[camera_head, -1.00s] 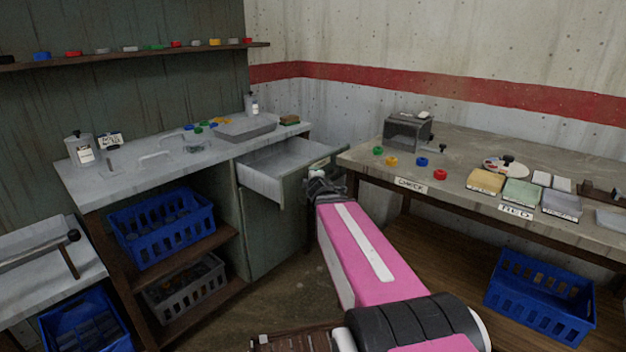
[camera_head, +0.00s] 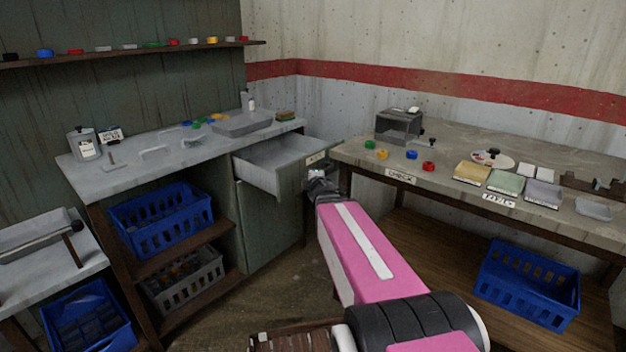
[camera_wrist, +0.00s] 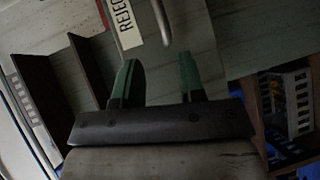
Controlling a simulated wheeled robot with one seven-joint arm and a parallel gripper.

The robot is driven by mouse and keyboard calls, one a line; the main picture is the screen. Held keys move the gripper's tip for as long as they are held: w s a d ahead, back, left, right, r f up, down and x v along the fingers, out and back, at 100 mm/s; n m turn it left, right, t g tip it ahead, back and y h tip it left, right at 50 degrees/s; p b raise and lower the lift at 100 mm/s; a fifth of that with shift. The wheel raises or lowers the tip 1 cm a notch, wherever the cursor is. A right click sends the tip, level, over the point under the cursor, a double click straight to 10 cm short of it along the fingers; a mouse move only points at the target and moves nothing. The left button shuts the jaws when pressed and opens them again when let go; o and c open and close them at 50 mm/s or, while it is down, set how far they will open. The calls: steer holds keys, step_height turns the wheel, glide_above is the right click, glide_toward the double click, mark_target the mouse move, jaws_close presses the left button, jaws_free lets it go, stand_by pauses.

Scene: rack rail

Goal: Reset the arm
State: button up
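My pink arm reaches away from the camera. My gripper (camera_head: 322,184) is at the front of the open grey drawer (camera_head: 272,178) in the left bench. In the wrist view my gripper (camera_wrist: 158,75) has two dark green fingers standing apart with nothing seen between them.
The right bench (camera_head: 350,153) stands close to the right of my gripper, with colored rings and blocks on top. A blue crate (camera_head: 527,285) is under it. A blue crate (camera_head: 160,225) and a grey crate (camera_head: 182,285) sit in the left bench shelves. Floor is clear below the drawer.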

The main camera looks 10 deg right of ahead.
steer(key=s+f+m+g+h, duration=0.1)
steer(key=s+f+m+g, duration=1.1)
steer(key=f, duration=0.5)
steer(key=s+a+f+m+g+y, duration=0.2)
steer(key=s+a+f+m+g, duration=0.1)
steer(key=s, duration=0.6)
steer(key=shift+a+f+m+g, duration=0.2)
steer(key=shift+a+m+g, duration=0.2)
steer(key=shift+a+m, duration=0.45)
